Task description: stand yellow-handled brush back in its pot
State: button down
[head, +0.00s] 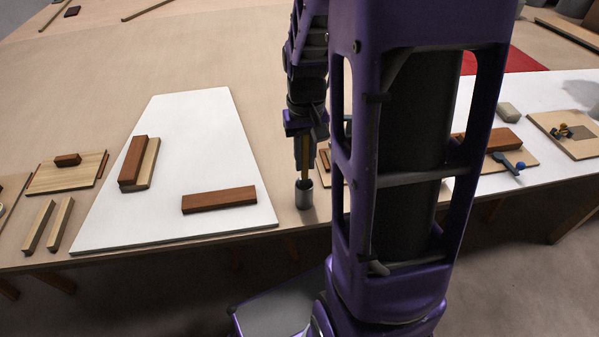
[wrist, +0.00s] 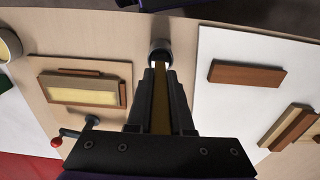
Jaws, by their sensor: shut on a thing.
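My gripper (head: 304,165) points down and is shut on the yellow-handled brush (head: 306,172). The brush hangs about upright, its yellow handle showing between the fingers in the wrist view (wrist: 161,100). The pot (head: 304,198) is a small grey cylinder near the table's front edge, directly under the gripper in the head view. It also shows in the wrist view (wrist: 160,46), just beyond the fingertips. The brush's lower end is at the pot's mouth. I cannot tell whether it is inside the rim or just above it.
A white panel (head: 180,205) left of the pot carries a red-brown block (head: 220,200) and stacked blocks (head: 132,163). In the wrist view, a board with blocks (wrist: 80,90) and a red-knobbed tool (wrist: 72,135) lie left. Bare table surrounds the pot closely.

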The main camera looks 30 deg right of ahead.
aim_at(304, 177)
jog(key=shift+f+b, duration=0.45)
jog(key=shift+f, duration=1.55)
jog(key=shift+f, duration=0.15)
jog(key=c, duration=0.8)
grip_release()
notch_tip(304, 177, up, 12)
jog(key=p, duration=0.2)
jog(key=shift+p, duration=0.3)
